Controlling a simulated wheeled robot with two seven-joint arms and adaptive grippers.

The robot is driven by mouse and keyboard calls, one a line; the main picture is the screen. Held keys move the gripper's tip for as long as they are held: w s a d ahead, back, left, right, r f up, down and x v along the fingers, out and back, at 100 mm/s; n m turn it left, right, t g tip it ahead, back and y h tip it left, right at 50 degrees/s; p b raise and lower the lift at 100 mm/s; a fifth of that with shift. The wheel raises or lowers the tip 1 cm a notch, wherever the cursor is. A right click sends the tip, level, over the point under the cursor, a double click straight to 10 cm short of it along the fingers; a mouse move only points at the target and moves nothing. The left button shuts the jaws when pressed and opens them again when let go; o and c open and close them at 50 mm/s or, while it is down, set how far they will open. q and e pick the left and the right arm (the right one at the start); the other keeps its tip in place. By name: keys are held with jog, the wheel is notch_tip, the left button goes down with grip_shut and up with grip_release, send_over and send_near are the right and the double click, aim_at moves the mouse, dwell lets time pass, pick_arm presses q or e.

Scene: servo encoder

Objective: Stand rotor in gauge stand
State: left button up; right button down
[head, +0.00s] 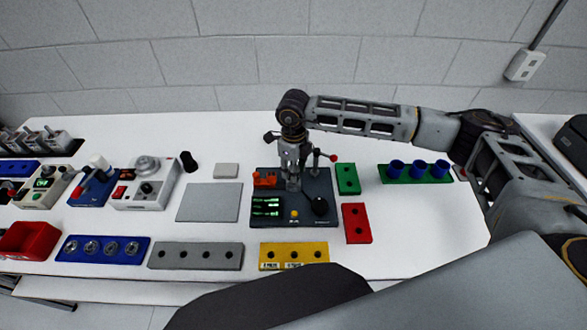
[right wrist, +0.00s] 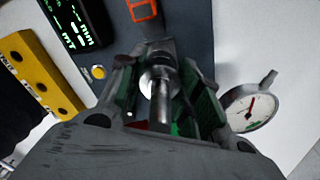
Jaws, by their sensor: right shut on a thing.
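The gauge stand (head: 275,221) is a dark plate in the middle of the table, with a green-lit display (head: 266,206), a yellow button and an orange bracket (head: 265,180). My right gripper (head: 293,180) points down over it and is shut on the rotor. In the right wrist view the rotor (right wrist: 160,85) is a shiny metal cylinder with a shaft, between the fingers (right wrist: 160,90). The fingers hide part of it, and I cannot tell whether its lower end touches the stand. A white-faced dial gauge (right wrist: 250,110) is beside the gripper. My left gripper is out of view.
A green block (head: 347,179) and a red block (head: 357,224) lie right of the stand, a yellow block (head: 293,253) in front. A grey square mat (head: 209,202) is to the left. A green rack with blue cups (head: 415,170) stands further right.

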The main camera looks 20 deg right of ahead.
jog(key=shift+f+b, duration=0.75)
jog(key=shift+b, duration=0.05)
dwell(0.4)
jog(key=c, duration=0.6)
grip_release()
jog(key=shift+f, duration=0.1)
jog(key=shift+r, duration=0.2)
jog(key=shift+r+p, duration=1.1)
jog(key=shift+r, duration=2)
jog(key=shift+s+f, duration=0.1)
jog(key=shift+s, duration=0.1)
